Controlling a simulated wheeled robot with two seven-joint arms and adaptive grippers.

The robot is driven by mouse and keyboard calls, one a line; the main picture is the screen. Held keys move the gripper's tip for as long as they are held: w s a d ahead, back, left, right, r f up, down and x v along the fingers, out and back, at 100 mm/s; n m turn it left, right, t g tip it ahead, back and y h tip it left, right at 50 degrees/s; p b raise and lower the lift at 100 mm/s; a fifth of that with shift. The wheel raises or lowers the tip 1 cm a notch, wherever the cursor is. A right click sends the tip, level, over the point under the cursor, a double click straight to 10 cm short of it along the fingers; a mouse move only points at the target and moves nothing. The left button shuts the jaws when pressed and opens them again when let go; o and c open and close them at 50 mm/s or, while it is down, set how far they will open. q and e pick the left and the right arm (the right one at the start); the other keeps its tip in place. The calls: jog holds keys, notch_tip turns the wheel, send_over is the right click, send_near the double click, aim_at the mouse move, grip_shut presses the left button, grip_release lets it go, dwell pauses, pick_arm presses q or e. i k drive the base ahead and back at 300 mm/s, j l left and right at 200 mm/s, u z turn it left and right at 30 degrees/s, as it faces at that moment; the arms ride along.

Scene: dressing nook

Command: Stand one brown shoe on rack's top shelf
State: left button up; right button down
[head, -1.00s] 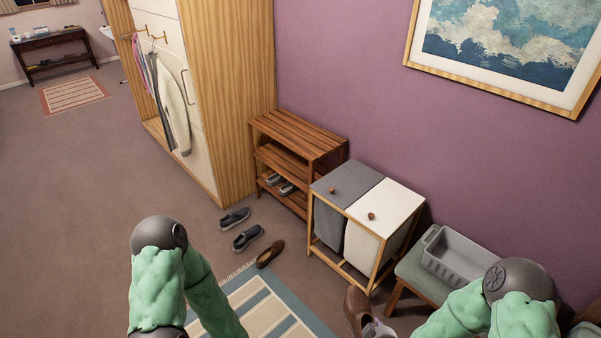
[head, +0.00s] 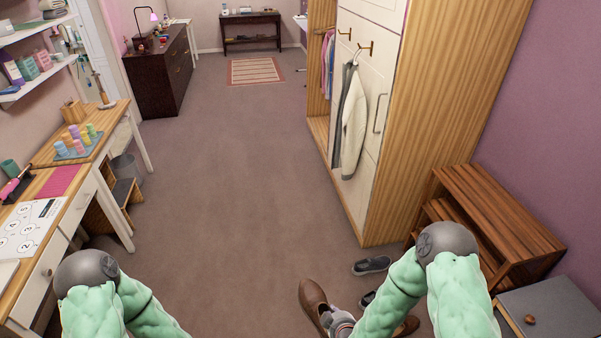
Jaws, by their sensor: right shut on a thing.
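A brown shoe (head: 313,296) is held low in the bottom middle of the head view. My right gripper (head: 328,316) is shut on it; the fingers are partly hidden by the shoe and the picture's edge. The other brown shoe (head: 409,326) lies on the floor, mostly hidden behind my right arm. The wooden rack (head: 505,210) stands at the right against the purple wall. Its top shelf is bare; my right arm hides part of its lower shelves. My left arm shows at the bottom left, but its gripper is out of the picture.
Grey sneakers (head: 372,265) lie on the floor before the rack, one partly hidden. A wardrobe (head: 430,110) stands left of the rack, a hamper (head: 550,305) right of it. A desk (head: 65,215) lines the left. The middle floor is clear.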

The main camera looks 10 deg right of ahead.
aim_at(467, 178)
jog(key=i+z, duration=0.1)
jog(key=i, duration=0.45)
jog(key=i+j, duration=0.15)
jog(key=i, duration=0.4)
jog(key=i+z, duration=0.15)
jog(key=i, duration=0.4)
jog(key=j, duration=0.1)
